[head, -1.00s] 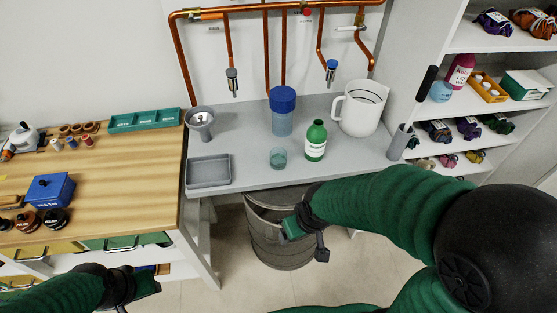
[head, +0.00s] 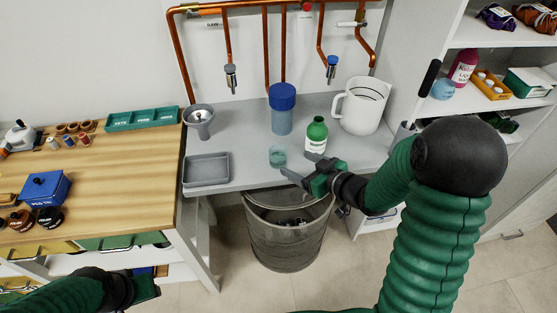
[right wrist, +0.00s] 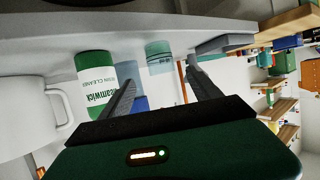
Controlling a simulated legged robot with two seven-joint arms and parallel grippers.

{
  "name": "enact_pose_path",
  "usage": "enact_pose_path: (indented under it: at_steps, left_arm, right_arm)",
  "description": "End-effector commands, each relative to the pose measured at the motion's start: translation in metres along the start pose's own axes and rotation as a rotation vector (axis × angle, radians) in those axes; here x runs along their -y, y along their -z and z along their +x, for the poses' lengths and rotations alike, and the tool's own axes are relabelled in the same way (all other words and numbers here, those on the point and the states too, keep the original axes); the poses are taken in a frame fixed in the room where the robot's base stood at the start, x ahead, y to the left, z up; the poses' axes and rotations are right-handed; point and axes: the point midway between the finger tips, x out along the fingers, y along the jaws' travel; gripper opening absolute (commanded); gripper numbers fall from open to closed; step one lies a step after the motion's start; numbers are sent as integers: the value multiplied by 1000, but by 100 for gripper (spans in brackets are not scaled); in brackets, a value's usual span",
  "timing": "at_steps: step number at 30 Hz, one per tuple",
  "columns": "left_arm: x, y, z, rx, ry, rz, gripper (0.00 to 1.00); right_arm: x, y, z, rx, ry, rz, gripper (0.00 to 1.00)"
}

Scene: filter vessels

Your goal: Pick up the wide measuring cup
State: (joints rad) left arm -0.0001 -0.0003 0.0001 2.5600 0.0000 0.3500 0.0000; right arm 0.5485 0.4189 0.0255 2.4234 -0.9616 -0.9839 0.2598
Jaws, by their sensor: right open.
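A small, clear, teal-tinted cup (head: 277,156) stands upright near the front edge of the grey counter; it also shows in the right wrist view (right wrist: 158,57). A larger white jug (head: 361,106) with a handle stands at the counter's right; I cannot tell for certain which is the wide measuring cup. My right gripper (head: 299,165) is open and empty at the counter's front edge, close to the small cup and not around it. In the right wrist view, its fingers (right wrist: 160,80) point toward the cup. My left gripper (head: 146,289) is low at left, its jaws unclear.
A green-capped white-and-green bottle (head: 316,137) stands right beside the small cup. A blue-lidded container (head: 282,112) stands behind it. A grey tray (head: 206,170) and a funnel-like vessel (head: 199,120) are at left. A grey bin (head: 287,237) is below the counter.

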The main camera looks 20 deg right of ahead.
Motion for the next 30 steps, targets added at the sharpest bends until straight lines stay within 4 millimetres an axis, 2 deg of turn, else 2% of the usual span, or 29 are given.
enact_pose_path:
  at_steps: [1, 6, 9, 14, 19, 22, 28, 30]
  left_arm:
    - [0, -1, 4, 0, 0, 0, 36]
    - [0, -2, 9, 0, 0, 0, 36]
    - [0, -2, 10, 0, 0, 0, 36]
    - [0, -3, 12, 0, 0, 0, 36]
    - [0, -3, 14, 0, 0, 0, 36]
    - [0, -4, 15, 0, 0, 0, 36]
    - [0, -3, 14, 0, 0, 0, 36]
    - [0, -4, 14, 0, 0, 0, 36]
  right_arm:
    - [1, -3, 16, 1, 5, -1, 73]
    - [0, -3, 59, 0, 3, -1, 73]
    - [0, -2, 76, 1, 1, -2, 73]
    - [1, -2, 92, 0, 1, -1, 73]
    - [1, -3, 124, 1, 1, -1, 73]
    - [0, -2, 135, 1, 0, -1, 73]
    - [0, -2, 135, 0, -1, -1, 73]
    - [0, -2, 135, 0, -1, -1, 66]
